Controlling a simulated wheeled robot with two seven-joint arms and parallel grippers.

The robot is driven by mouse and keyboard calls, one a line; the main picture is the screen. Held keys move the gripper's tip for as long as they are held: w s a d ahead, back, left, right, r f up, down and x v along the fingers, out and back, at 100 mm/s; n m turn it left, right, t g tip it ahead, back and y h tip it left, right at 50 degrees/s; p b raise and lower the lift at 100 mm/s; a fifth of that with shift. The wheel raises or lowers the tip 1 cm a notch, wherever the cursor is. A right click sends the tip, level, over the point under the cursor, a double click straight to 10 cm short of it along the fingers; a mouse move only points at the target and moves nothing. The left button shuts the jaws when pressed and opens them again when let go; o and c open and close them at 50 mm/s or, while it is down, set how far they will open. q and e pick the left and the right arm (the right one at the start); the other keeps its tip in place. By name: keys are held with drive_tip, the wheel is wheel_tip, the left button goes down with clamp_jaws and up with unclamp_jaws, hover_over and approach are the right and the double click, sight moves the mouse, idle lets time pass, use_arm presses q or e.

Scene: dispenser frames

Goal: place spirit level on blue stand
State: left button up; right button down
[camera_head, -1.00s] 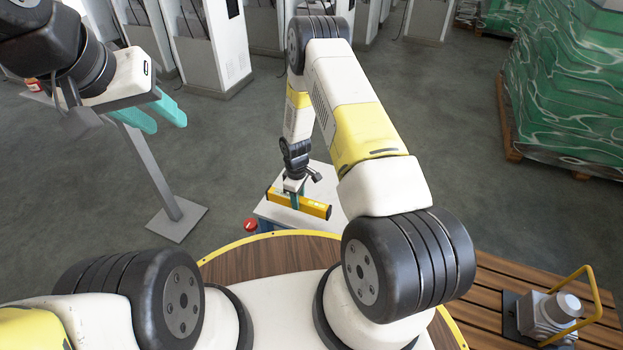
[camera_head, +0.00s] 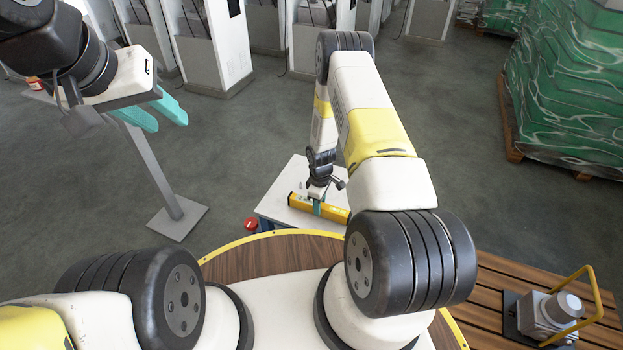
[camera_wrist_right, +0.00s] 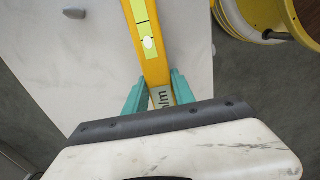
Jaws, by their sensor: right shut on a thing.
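The yellow spirit level (camera_head: 336,213) is held by my right gripper (camera_head: 318,208), whose teal fingers close on its two sides. In the right wrist view the level (camera_wrist_right: 146,45) runs away from between the fingers (camera_wrist_right: 160,92). The level is over a white-topped stand (camera_head: 277,205) with a bit of blue below its front edge. I cannot tell whether the level touches the top. My left gripper (camera_head: 159,112) is raised at the upper left, empty, with its teal fingers apart.
A red knob (camera_head: 250,224) is at the stand's front left. A small grey piece (camera_wrist_right: 74,13) lies on the white surface. A grey post with a square base (camera_head: 178,222) stands left. A wrapped green pallet load (camera_head: 570,90) is at the right. The floor between is clear.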

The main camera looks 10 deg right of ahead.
drive_tip(key=shift+f, duration=0.1)
drive_tip(key=c, duration=1.1)
unclamp_jaws()
drive_tip(key=shift+o, duration=0.2)
wheel_tip(320, 180, up, 40)
drive_tip(key=s+m+t, duration=0.3)
drive_tip(key=m, duration=0.2)
drive_tip(key=s+a+r+m+t+y, duration=0.2)
drive_tip(key=s+r+m, duration=0.3)
drive_tip(key=s+r, duration=1.2)
drive_tip(key=s+t, duration=0.1)
drive_tip(key=s, duration=0.3)
drive_tip(key=shift+s+r+m, duration=0.15)
drive_tip(key=shift+r+m, duration=0.15)
